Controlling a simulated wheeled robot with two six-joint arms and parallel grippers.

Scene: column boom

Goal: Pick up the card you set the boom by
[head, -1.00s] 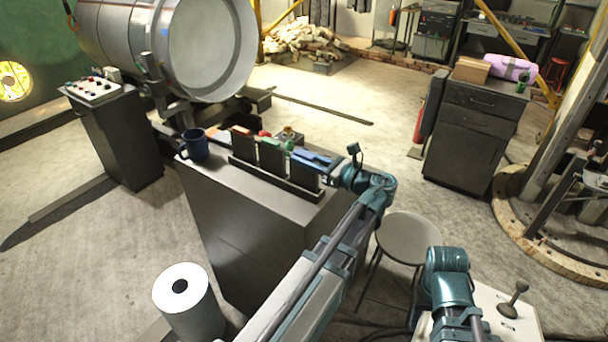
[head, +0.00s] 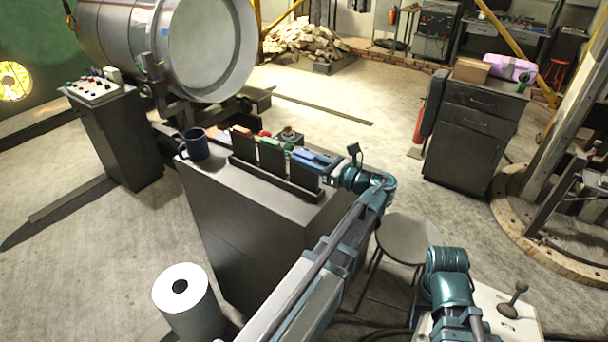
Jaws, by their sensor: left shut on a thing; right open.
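Three dark upright cards stand side by side in a long dark rack on the grey cabinet top: a left card (head: 242,146), a middle card (head: 271,158) and a right card (head: 303,172). The faces toward me look plain and dark, with no readable marking. My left gripper (head: 327,171) is at the right end of the rack, low beside the right card. It appears shut on the right card's edge; the fingertips are small and partly hidden. The card still stands in line with the others. My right arm shows at bottom right, but its gripper is not visible.
A dark blue mug (head: 194,144) stands left of the rack on the cabinet (head: 235,215). A round stool (head: 407,238) and a joystick box (head: 512,303) are to the right.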

